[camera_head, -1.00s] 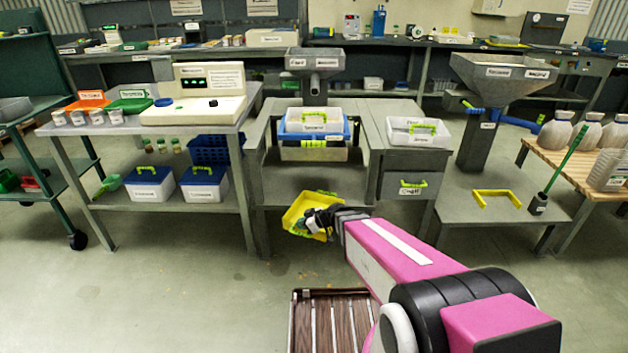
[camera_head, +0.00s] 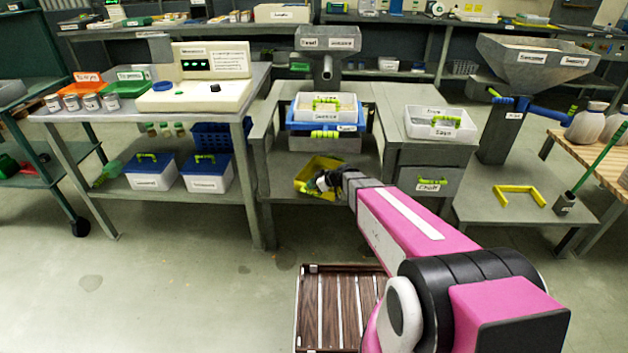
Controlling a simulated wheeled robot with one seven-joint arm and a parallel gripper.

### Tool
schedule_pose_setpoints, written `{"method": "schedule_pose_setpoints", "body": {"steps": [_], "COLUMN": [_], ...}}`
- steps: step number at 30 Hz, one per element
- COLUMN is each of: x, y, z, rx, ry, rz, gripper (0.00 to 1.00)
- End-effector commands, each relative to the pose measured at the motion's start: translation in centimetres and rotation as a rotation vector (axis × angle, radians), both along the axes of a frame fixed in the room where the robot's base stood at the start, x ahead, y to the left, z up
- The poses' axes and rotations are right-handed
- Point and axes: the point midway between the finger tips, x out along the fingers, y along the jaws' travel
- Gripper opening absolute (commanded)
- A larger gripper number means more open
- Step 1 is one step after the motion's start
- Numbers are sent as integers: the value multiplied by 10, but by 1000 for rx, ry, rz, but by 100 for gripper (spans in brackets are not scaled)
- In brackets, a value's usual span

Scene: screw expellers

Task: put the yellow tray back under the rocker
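The yellow tray (camera_head: 314,167) is tilted, in the opening below the middle grey table (camera_head: 268,120), just over or at its lower shelf (camera_head: 283,178). My gripper (camera_head: 324,183) is at the tray's near right side and appears shut on it; the fingertips are small and partly hidden. Whether the tray touches the shelf I cannot tell. I cannot single out the rocker for sure; a stack of white and blue trays with green handles (camera_head: 326,127) sits on the table under a grey hopper (camera_head: 328,42), above the yellow tray.
A grey drawer unit (camera_head: 425,172) closes the right side of the opening; a table leg (camera_head: 262,205) bounds the left. A white tray (camera_head: 440,122) sits above the drawer. A yellow bracket (camera_head: 520,194) lies on a low platform at right.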

Motion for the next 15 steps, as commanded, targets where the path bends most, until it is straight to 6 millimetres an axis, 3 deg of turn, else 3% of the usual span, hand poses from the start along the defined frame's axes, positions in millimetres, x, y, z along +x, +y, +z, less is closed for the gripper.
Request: {"method": "schedule_pose_setpoints", "body": {"steps": [1,7,15], "x": [18,59,79], "y": [0,-1,-2], "z": [-1,-1,-1], "rx": [0,-1,0], "ry": [-2,-2,0], "rz": [0,0,0], "gripper": [0,0,0]}}
